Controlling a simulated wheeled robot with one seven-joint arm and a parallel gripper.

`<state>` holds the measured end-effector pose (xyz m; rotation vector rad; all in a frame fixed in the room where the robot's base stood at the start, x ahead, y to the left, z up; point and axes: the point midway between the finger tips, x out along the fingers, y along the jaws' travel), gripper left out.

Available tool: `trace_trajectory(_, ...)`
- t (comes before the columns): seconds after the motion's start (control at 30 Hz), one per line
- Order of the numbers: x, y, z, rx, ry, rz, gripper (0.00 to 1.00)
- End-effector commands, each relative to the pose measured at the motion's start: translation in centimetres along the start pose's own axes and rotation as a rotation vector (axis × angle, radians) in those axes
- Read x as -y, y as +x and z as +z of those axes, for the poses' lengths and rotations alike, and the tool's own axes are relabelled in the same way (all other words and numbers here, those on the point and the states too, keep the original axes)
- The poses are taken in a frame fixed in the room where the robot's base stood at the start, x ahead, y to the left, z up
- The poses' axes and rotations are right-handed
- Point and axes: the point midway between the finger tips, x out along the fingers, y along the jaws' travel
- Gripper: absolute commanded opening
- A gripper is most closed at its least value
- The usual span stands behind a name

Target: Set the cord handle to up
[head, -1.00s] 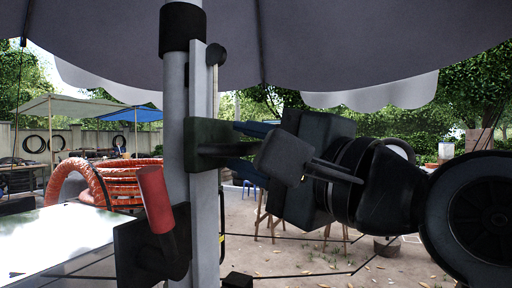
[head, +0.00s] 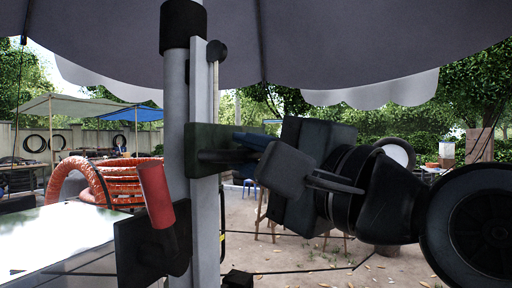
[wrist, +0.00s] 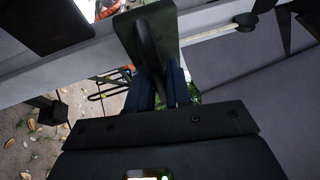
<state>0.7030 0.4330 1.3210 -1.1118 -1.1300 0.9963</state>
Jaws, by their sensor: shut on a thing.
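A dark green plate (head: 203,137) is mounted on the pale upright pole, and a dark bar stands out from it to the right. I take this bar to be the cord handle (head: 222,156). In the wrist view the bar (wrist: 147,42) runs from the green plate (wrist: 165,25) down between my blue fingers. My gripper (head: 250,146) reaches in from the right and is shut on the bar; its fingers also show in the wrist view (wrist: 160,88). The end of the bar is hidden by my gripper.
A red-gripped crank (head: 156,197) on a black plate sits lower left on the pole (head: 176,95). A dark knob (head: 217,50) with a thin pale cord is above the green plate. A grey canopy (head: 330,45) hangs overhead. Orange hose coils (head: 125,178) lie behind.

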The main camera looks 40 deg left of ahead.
Motion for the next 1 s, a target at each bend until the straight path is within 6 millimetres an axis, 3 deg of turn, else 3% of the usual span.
trace_trajectory(0.27, -7.7, -1.3, -0.5, 0.0, 0.007, 0.011, 0.0)
trace_trajectory(0.7, -22.6, -3.8, -1.5, 0.001, 0.007, 0.011, 0.0)
trace_trajectory(1.0, -28.8, -4.9, -2.0, 0.001, 0.005, 0.009, 0.0)
